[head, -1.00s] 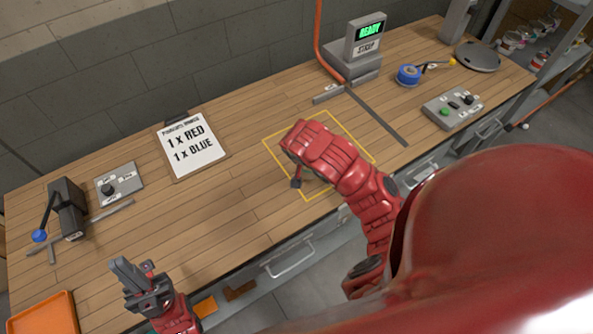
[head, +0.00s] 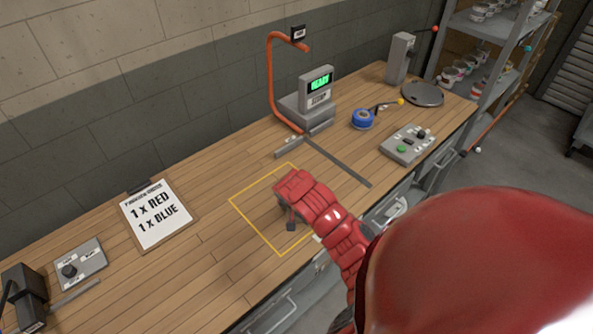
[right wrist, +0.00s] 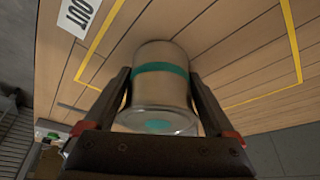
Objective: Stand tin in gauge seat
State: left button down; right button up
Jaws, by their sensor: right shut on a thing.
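The tin (right wrist: 160,95) shows in the right wrist view as a pale cylinder with a teal band and a teal spot at its near end. My right gripper (right wrist: 159,76) is shut on it, one dark finger on each side. In the head view, my right gripper (head: 290,226) is mostly hidden under my red arm, over the yellow outlined square (head: 244,218), and the tin is hidden there. I cannot tell whether the tin touches the table. I cannot tell for sure which fixture is the gauge seat. My left gripper is out of view.
Behind the square stand a grey unit with a green READY display (head: 320,79) and an orange bent tube (head: 271,85). A blue roll (head: 362,119), a button box (head: 408,144) and a round grey plate (head: 423,93) lie right. A clipboard (head: 156,213) lies left.

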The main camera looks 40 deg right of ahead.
jog(key=shift+f, duration=0.15)
jog(key=o, duration=1.5)
